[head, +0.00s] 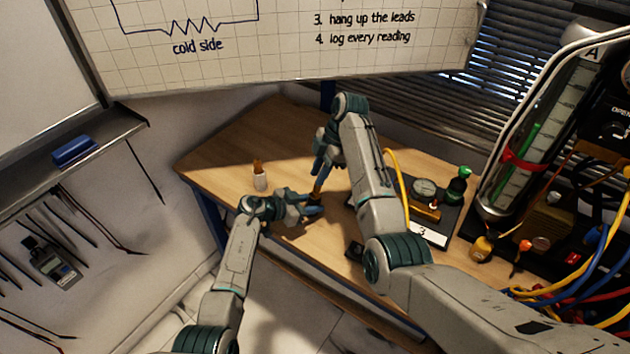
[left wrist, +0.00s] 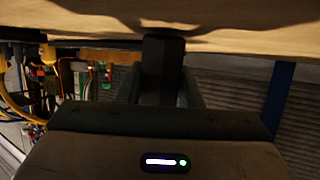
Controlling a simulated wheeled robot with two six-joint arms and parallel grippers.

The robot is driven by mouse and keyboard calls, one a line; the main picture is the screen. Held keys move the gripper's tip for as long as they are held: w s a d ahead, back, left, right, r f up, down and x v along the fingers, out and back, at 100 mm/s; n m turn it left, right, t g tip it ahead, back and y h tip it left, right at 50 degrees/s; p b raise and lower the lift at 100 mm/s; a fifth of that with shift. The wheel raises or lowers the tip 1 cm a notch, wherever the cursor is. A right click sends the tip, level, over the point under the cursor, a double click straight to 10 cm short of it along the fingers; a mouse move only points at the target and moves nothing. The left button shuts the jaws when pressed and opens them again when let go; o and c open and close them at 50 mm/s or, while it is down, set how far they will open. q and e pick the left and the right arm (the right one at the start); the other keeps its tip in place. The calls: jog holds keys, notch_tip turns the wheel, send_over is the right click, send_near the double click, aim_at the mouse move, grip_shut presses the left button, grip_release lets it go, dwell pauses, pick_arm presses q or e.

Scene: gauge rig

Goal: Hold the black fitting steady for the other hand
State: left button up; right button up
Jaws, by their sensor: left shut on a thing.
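The black fitting (left wrist: 163,70) shows in the left wrist view as a dark upright block between the fingers. My left gripper (head: 308,209) is shut on it, low over the wooden table. In the head view I cannot make out the fitting among the fingers. My right gripper (head: 318,182) points down just above and beside the left one, its fingertips close to the left fingertips. A small orange-brown bit shows at its tips; whether the jaws are open or shut is unclear. The right gripper is not clear in the left wrist view.
On the table (head: 225,160) a small white bottle with an orange-brown tip (head: 260,178) stands left of the grippers. To the right are a round gauge on a brass block (head: 425,192), a green-topped bottle (head: 458,184), a yellow cable (head: 400,180) and a crowded rig. The table's left part is mostly clear.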

jog(key=shift+o, duration=0.3)
jog(key=v, duration=0.2)
jog(key=shift+d+r, duration=0.2)
jog(key=shift+r, duration=0.05)
jog(key=o, duration=0.4)
jog(key=shift+w+d+r, duration=0.1)
jog(key=shift+r, duration=0.15)
jog(key=shift+o, duration=0.2)
jog(key=shift+r+m, duration=0.15)
jog(key=shift+m, duration=0.15)
notch_tip(320, 180, up, 5)
jog(key=d+m+t+h, duration=0.1)
jog(key=m+t+h, duration=0.1)
jog(key=m, duration=2)
jog(key=f, duration=0.4)
jog(key=a+f, duration=0.1)
jog(key=f, duration=0.3)
jog(key=a+f, duration=0.1)
jog(key=f, duration=0.2)
jog(key=shift+a+f, duration=0.1)
jog(key=shift+f, duration=0.3)
